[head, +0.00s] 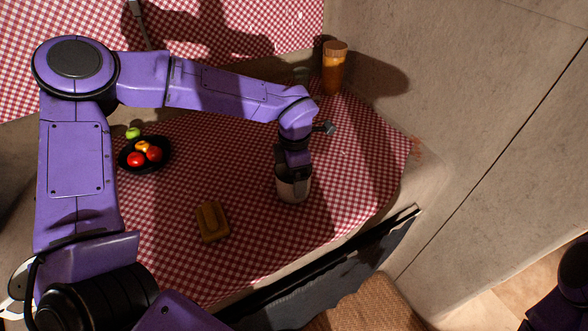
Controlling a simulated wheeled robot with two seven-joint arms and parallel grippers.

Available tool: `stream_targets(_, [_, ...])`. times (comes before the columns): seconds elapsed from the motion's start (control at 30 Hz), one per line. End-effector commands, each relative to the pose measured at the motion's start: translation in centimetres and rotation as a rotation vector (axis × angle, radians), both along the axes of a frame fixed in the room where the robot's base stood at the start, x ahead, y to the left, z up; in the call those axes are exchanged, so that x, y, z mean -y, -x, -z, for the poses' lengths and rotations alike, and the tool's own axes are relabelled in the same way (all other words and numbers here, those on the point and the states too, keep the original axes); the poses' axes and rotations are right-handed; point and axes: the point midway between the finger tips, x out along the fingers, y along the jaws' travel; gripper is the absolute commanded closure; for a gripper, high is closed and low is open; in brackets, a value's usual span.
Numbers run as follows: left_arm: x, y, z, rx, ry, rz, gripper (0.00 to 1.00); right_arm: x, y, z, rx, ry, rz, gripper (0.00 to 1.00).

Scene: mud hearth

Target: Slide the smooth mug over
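The smooth mug (285,192), pale grey and upright, stands on the red checked cloth right of the picture's middle. My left gripper (294,176) points down right over it and covers its rim and part of its side. The fingers are dark and small here, so I cannot tell whether they grip the mug or only stand around it. My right arm shows only in part at the lower right corner, with its gripper out of the picture.
A dark bowl of fruit (124,163) and a green fruit (133,132) lie to the left. A yellow-brown block (212,222) lies left of the mug. An orange jar (333,72) stands at the back by the wall (450,70). The cloth (345,190) right of the mug is clear.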

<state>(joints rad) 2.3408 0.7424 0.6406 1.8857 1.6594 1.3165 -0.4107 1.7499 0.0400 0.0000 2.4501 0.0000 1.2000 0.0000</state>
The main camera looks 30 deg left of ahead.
Motion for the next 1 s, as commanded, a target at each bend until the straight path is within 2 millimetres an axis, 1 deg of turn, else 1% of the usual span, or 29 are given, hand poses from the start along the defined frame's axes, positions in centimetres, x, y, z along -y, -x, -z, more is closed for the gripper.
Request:
stream_targets(0.23, [0.0,0.0,0.0,0.001,0.001,0.000,0.38,0.0,0.0,0.0,0.000,0.000,0.000,1.00])
stream_targets(0.27, [0.0,0.0,0.0,0.001,0.001,0.000,0.00,0.0,0.0,0.0,0.000,0.000,0.000,1.00])
stream_targets(0.47, [0.0,0.0,0.0,0.001,0.001,0.000,0.00,0.0,0.0,0.0,0.000,0.000,0.000,1.00])
stream_targets(0.57, [0.0,0.0,-0.6,0.001,0.000,-0.001,0.00,0.0,0.0,0.0,0.000,0.000,0.000,1.00])
stream_targets(0.67, [0.0,-0.1,-2.2,0.005,0.001,-0.001,0.00,0.0,0.0,0.1,0.000,0.000,0.000,1.00])
stream_targets(0.9, [0.0,-0.1,-7.5,0.005,0.001,-0.002,0.00,0.0,0.0,0.2,0.000,0.000,0.000,1.00])
stream_targets(1.0, [0.0,0.0,-9.1,0.003,0.000,-0.002,0.00,0.0,0.0,0.2,0.000,0.000,0.000,1.00])
